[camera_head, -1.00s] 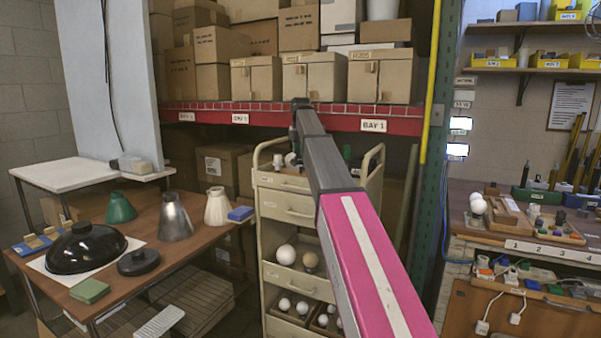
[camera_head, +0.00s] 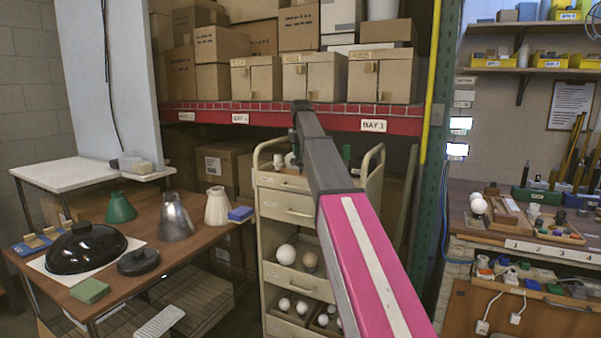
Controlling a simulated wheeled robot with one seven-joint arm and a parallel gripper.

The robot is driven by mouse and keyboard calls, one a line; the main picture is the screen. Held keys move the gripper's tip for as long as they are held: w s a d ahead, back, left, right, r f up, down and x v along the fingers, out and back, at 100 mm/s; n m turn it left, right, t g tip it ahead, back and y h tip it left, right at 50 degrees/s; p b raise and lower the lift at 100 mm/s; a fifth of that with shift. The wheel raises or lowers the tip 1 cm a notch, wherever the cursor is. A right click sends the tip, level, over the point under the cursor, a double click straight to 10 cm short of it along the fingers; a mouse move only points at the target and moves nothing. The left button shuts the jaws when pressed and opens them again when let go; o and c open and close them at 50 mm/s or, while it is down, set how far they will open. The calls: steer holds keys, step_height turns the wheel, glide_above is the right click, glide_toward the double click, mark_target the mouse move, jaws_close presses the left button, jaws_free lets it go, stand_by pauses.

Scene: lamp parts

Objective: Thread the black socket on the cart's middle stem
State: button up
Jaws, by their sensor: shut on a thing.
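The cream cart (camera_head: 287,207) stands in the middle, with its top tray partly behind my arm. My gripper (camera_head: 296,158) is small at the far end of my arm, pointing down over the left part of the cart's top. It is shut on what looks like the black socket, a dark bit too small and too covered to make out clearly. Small white pieces (camera_head: 278,161) stand on the cart top beside the gripper. The middle stem cannot be told apart, nor whether the socket touches it.
A brown table (camera_head: 140,284) at left holds a black dome shade (camera_head: 85,248), a green shade (camera_head: 120,208), a metal shade (camera_head: 175,217) and a white shade (camera_head: 217,206). A green rack post (camera_head: 432,190) stands right of the cart. Boxes fill the shelf behind.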

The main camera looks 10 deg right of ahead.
steer(key=shift+f, duration=0.7)
stand_by(1.3)
steer(key=o, duration=0.3)
steer(key=c, duration=0.5)
steer(key=shift+o, duration=0.2)
steer(key=shift+s+f, duration=0.1)
steer(key=shift+f, duration=0.15)
jaws_close()
steer(key=m, duration=0.4)
steer(key=shift+s+f+m, duration=0.1)
steer(key=shift+m, duration=1.4)
